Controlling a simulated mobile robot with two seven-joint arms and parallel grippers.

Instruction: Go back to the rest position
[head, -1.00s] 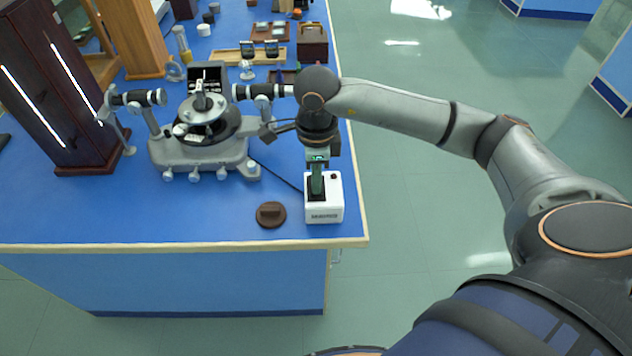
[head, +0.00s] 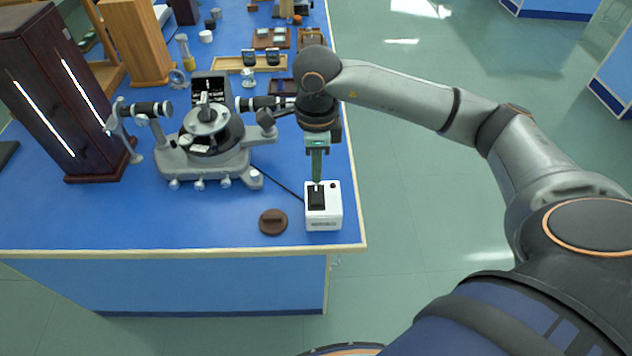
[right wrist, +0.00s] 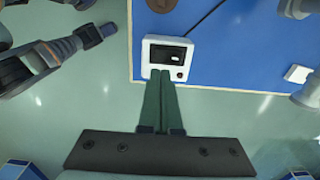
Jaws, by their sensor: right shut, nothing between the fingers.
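My right gripper (head: 316,180) points straight down at the front right corner of the bench. Its green fingers are shut with nothing between them. The tips are just above the rear edge of a white box (head: 331,222) with a black rocker switch on top, and look clear of it. In the right wrist view the closed fingers (right wrist: 161,76) end beside the white box (right wrist: 149,48), with its dark switch in sight. My left gripper does not show in the head view. A dark jointed part at the left of the right wrist view shows no clear fingers.
A grey spectrometer (head: 205,168) stands left of my right gripper, its eyepiece tube close to my wrist. A brown disc (head: 272,221) lies left of the white box. A tall dark cabinet (head: 62,95) stands at the left. The floor (head: 420,220) right of the bench is clear.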

